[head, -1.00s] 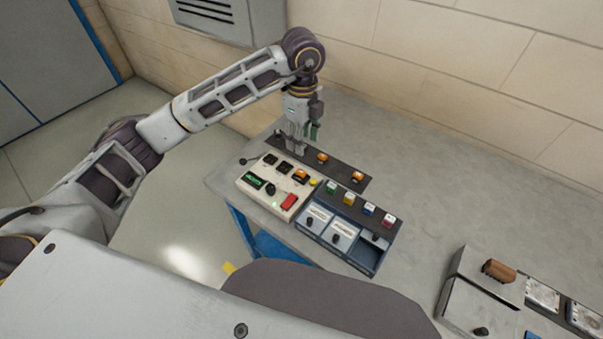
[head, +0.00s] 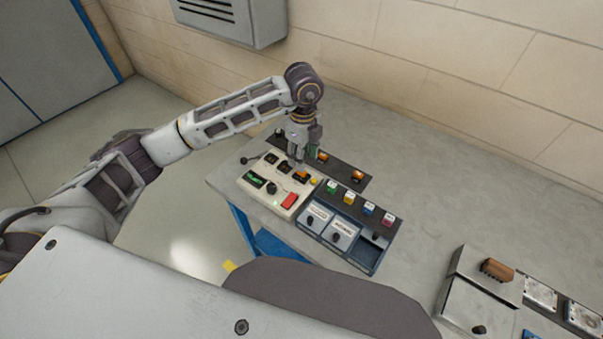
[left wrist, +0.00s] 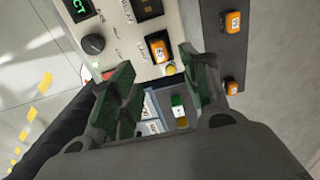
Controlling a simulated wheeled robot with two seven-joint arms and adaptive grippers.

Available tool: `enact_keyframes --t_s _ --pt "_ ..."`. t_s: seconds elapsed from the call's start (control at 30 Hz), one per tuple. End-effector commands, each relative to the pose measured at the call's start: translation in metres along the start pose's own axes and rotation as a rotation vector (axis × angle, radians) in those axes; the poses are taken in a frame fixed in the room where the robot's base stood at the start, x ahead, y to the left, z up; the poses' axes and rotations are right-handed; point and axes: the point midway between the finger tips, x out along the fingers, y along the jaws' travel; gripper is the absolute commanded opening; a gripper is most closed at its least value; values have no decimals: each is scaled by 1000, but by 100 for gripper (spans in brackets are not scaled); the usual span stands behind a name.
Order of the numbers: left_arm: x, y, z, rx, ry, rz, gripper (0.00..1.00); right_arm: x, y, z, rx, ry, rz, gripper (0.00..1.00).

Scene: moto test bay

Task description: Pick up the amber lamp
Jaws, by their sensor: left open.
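One (head: 300,176) sits in a dark slot of the cream panel (head: 254,200). In the left wrist view the green-padded fingers (left wrist: 157,68) are spread and empty. The panel's lamp (left wrist: 158,48) lies just beyond their tips, roughly between them. Whether they touch it, I cannot tell. My right gripper is not in view.
A small yellow button (left wrist: 169,69) is beside the panel's lamp. The panel also has a red switch (head: 289,200) and a black knob (head: 271,188). Several coloured cubes stand on a strip behind a blue tray (head: 374,252). Bare tabletop (head: 440,190) lies to the right.

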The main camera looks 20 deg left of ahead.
Motion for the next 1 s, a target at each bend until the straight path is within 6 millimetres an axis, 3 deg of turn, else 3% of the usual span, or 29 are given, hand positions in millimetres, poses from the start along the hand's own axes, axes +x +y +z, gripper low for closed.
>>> enact_keyframes --t_s 0.3,0.67,1.0 --pt "18 0 0 0 0 0 46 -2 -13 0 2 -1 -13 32" --pt "20 0 0 0 -1 1 46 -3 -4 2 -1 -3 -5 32" --pt "53 -1 1 0 -1 3 46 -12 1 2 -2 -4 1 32"
